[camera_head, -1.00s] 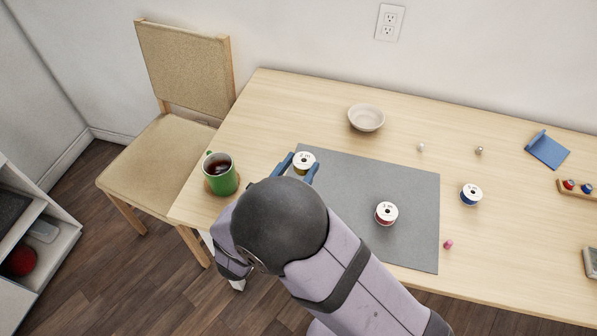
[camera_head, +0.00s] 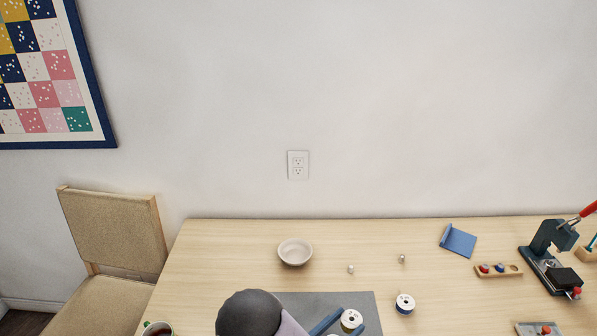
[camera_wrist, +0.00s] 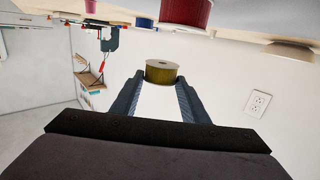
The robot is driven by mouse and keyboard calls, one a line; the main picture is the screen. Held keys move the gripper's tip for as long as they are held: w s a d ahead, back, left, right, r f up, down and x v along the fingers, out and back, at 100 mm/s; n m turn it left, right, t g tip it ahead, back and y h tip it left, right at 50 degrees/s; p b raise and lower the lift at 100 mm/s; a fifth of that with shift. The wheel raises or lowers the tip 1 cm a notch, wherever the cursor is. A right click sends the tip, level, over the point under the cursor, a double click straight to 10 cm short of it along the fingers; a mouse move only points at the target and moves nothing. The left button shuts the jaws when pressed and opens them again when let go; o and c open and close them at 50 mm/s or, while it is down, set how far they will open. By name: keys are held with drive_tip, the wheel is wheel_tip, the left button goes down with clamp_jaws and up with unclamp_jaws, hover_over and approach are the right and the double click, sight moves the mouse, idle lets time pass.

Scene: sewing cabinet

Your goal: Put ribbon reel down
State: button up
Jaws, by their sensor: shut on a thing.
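My gripper (camera_head: 343,324) is shut on an olive-gold ribbon reel (camera_head: 351,320) with a white top. In the wrist view the reel (camera_wrist: 161,70) sits between the two blue fingertips (camera_wrist: 160,84). It appears apart from the tabletop, which shows upside down along the top of that view. In the head view the held reel shows over the grey mat (camera_head: 294,298), near its right side; my arm hides part of the mat.
A cream bowl (camera_head: 295,252) and two small pale beads (camera_head: 351,269) (camera_head: 402,259) lie behind the mat. A blue stand (camera_head: 458,241), a wooden holder (camera_head: 498,270) and a dark press (camera_head: 548,258) are at right.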

sight(353, 324)
drive_tip(key=shift+m+g+h, duration=0.6)
drive_tip(key=d, duration=0.2)
drive_tip(key=s+d, duration=0.1)
drive_tip(key=d, duration=0.1)
drive_tip(key=shift+s+r+p, duration=0.15)
drive_tip(key=shift+s+p, duration=0.05)
drive_tip(key=shift+p, duration=0.15)
drive_tip(key=w+a+r+n+t+y, duration=0.2)
drive_tip(key=shift+n+t+y, duration=0.3)
drive_tip(key=shift+t+y, duration=0.1)
drive_tip(key=shift+a+f+n+t+y, duration=0.15)
drive_tip(key=shift+n+t+y, duration=0.15)
drive_tip(key=shift+n+y, duration=0.2)
drive_tip(key=shift+s+f+n+t+y, duration=0.2)
drive_tip(key=shift+n+t+y, duration=0.2)
drive_tip(key=shift+y, duration=0.3)
drive_tip(key=shift+s+d+f, duration=0.4)
drive_tip(key=shift+d, duration=0.15)
drive_tip(key=shift+s+d+f, duration=0.35)
drive_tip(key=shift+s+d, duration=0.05)
drive_tip(key=shift+d, duration=0.15)
